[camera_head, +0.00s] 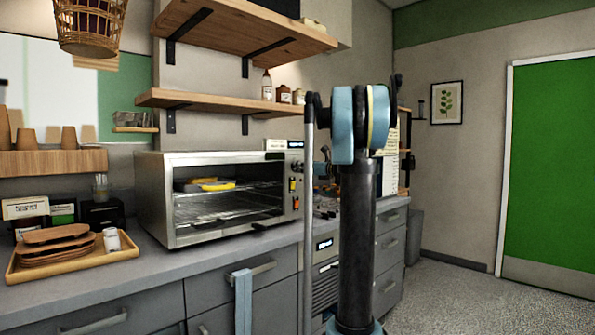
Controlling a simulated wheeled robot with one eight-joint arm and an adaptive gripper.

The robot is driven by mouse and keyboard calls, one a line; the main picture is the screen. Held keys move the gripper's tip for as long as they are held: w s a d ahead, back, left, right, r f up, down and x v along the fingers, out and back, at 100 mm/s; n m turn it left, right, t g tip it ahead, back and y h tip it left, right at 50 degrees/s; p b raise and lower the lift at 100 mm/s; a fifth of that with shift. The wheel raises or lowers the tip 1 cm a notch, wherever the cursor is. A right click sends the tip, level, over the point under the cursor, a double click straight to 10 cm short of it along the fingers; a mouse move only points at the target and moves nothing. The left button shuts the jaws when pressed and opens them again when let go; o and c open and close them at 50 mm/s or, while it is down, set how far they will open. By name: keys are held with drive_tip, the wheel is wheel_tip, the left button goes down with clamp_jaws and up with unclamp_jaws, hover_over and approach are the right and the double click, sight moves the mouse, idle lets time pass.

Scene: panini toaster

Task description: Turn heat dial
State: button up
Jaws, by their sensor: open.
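My arm's blue and black joints stand to the right of the panel.
A wooden tray (112,257) with brown plates and a white cup sits on the counter left of the toaster. Wooden shelves (215,99) hang above it. Small dark items lie on the counter right of the toaster, partly behind my arm. Open floor (470,305) lies at right.

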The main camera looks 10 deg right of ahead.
drive_tip(key=shift+x, duration=1.8)
drive_tip(key=shift+c, duration=0.2)
drive_tip(key=c, duration=1)
